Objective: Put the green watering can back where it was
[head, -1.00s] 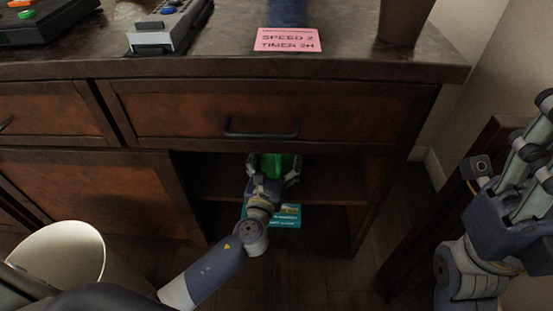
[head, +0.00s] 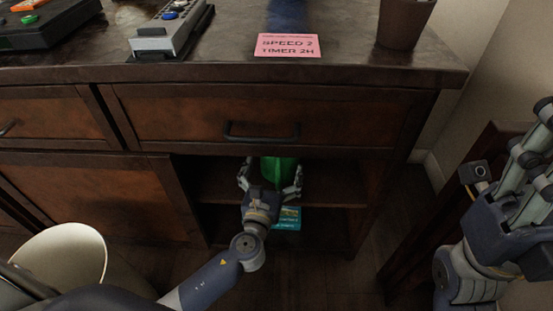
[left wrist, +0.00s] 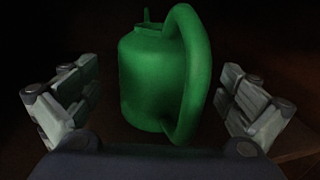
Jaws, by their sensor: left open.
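The green watering can (head: 279,172) stands upright on the upper shelf of the open cabinet compartment, under the drawer. In the left wrist view the can (left wrist: 155,80) shows its handle toward me, between my spread fingers and apart from them. My left gripper (head: 271,178) is open and empty in front of the can; its fingers also show in the left wrist view (left wrist: 160,98). Part of the can is hidden in the head view by the gripper and the drawer edge.
A teal box (head: 288,218) lies on the lower shelf below my left gripper. A pink note (head: 288,45), a grey device (head: 170,30) and a dark pot (head: 404,22) are on the countertop. A cream bin (head: 62,258) stands at the lower left.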

